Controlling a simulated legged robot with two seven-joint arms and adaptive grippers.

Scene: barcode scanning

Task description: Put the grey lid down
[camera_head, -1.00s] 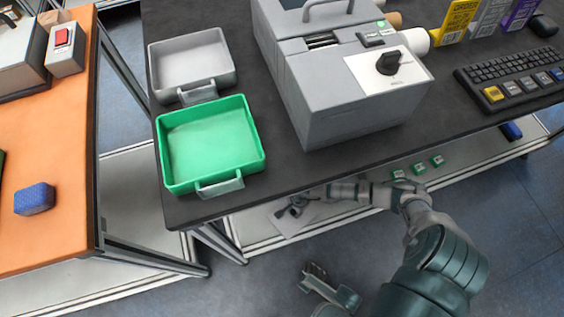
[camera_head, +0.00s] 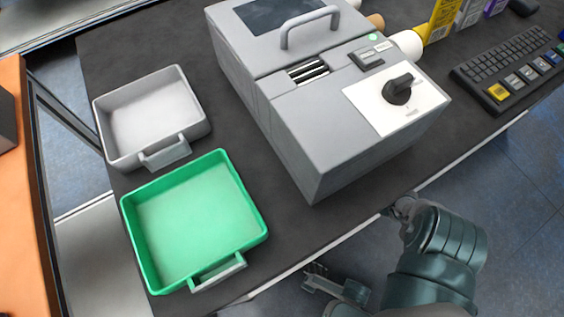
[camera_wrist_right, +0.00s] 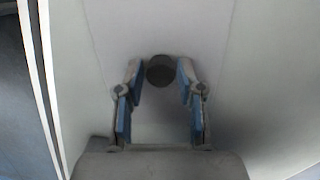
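The grey machine (camera_head: 340,130) stands on the dark bench. Its grey lid (camera_head: 262,40), with a dark window and a bar handle (camera_head: 308,28), is at the top edge of the head view. The lid appears to lie flat on the body; its far end is cut off. In the right wrist view my right gripper (camera_wrist_right: 160,80) is open in front of a pale surface. A dark round thing (camera_wrist_right: 160,69) shows between the fingertips. My left gripper is out of view.
A grey tray (camera_head: 120,160) and a green tray (camera_head: 195,225) stand left of the machine, both looking empty. A knob (camera_head: 398,90) sits on the machine's front. A keyboard (camera_head: 515,68) lies at right. An orange table (camera_head: 22,190) stands at far left.

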